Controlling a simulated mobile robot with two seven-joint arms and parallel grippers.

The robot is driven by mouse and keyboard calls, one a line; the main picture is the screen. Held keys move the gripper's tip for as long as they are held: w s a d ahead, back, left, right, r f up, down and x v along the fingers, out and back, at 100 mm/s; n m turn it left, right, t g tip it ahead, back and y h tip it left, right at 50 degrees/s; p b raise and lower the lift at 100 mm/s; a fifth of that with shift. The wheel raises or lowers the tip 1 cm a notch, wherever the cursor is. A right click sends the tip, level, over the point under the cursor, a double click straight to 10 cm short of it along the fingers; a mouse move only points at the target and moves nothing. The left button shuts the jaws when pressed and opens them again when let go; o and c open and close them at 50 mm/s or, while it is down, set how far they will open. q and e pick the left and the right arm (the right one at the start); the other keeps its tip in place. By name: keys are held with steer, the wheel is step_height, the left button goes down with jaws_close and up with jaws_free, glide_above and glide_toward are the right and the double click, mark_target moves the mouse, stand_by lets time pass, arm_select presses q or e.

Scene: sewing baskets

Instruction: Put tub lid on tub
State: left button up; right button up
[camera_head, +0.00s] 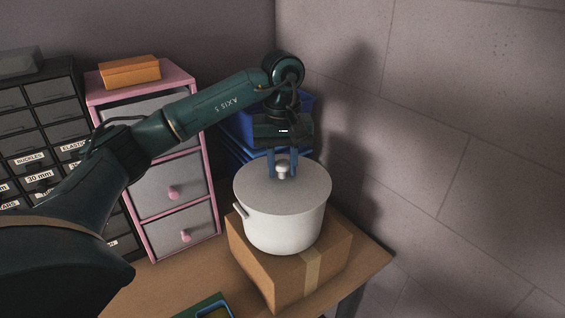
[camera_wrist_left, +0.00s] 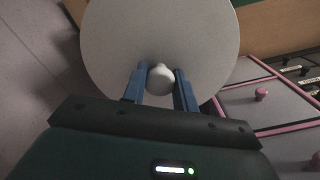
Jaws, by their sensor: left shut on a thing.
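The tub (camera_head: 284,232) is white with a side handle and stands upright on a cardboard box. The grey tub lid (camera_head: 300,192) lies over the tub's mouth and looks level; I cannot tell whether it is fully seated. My left gripper (camera_head: 282,172) comes down from above and is shut on the lid's white knob. In the left wrist view, the two blue fingers of the gripper (camera_wrist_left: 160,84) sit either side of the knob (camera_wrist_left: 160,77), with the round lid (camera_wrist_left: 150,32) beyond. The lid hides the tub's inside. My right gripper is not in view.
The cardboard box (camera_head: 265,270) stands near the right end of the wooden table (camera_head: 160,289). A pink-framed drawer unit (camera_head: 212,200) stands left of the tub, with an orange box (camera_head: 130,72) on top. Blue bins (camera_head: 240,130) are behind. A wall rises close on the right.

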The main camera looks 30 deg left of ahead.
arm_select(q)
steer(key=o, duration=1.1)
steer(key=shift+c, duration=0.2)
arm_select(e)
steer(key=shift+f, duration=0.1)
arm_select(q)
step_height(320, 180, up, 13)
steer(key=p, duration=0.2)
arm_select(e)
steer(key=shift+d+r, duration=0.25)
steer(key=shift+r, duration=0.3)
